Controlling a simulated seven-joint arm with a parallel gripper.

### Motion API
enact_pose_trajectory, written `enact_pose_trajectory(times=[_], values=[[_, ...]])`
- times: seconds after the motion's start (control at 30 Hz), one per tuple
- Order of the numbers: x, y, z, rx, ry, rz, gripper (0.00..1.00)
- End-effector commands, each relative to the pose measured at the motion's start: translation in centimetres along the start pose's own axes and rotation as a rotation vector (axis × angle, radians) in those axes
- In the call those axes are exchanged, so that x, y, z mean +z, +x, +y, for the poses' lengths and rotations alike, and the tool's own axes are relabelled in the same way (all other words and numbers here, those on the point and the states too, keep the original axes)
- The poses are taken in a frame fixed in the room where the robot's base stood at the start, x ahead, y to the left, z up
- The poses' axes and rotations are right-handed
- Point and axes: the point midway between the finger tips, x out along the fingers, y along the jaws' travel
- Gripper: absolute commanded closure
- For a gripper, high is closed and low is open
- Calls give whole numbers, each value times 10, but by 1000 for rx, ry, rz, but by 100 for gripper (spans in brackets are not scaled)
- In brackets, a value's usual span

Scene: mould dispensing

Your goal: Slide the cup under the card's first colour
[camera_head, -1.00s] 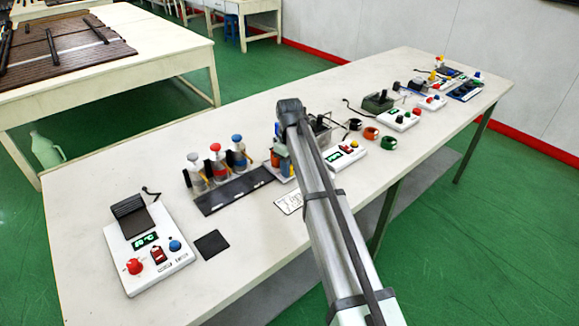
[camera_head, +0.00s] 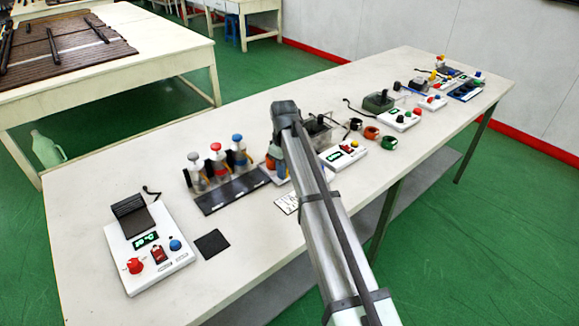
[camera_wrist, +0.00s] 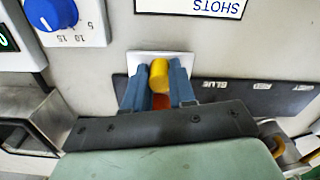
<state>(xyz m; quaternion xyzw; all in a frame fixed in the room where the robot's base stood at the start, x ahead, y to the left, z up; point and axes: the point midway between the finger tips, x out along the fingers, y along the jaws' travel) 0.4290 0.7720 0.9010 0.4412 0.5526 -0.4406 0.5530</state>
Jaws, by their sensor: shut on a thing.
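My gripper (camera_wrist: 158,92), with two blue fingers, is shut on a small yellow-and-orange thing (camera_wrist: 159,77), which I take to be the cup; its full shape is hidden. It is in front of a white plate (camera_wrist: 147,57) by the end of the dark strip. That dark strip (camera_wrist: 235,98) carries upside-down labels, BLUE nearest my gripper, then RED, then one too small to read. The white card (camera_head: 287,203) lies in front; only SHOTS is legible in the wrist view.
A white scale-like device (camera_head: 150,246) with red and blue knobs and a black square pad (camera_head: 212,244) lie at left. The front of the table is mostly clear.

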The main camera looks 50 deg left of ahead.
Motion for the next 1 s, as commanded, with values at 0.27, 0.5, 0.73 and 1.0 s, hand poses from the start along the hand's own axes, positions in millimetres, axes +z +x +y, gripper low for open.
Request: enact_pose_trajectory(times=[0.27, 0.5, 0.73, 1.0], values=[[-13, 0, -64, -2, -4, 0, 100], [-25, -1, -112, -2, -3, 0, 100], [-32, -1, -140, -2, -2, 0, 100], [-35, -1, -150, -2, -1, 1, 100]])
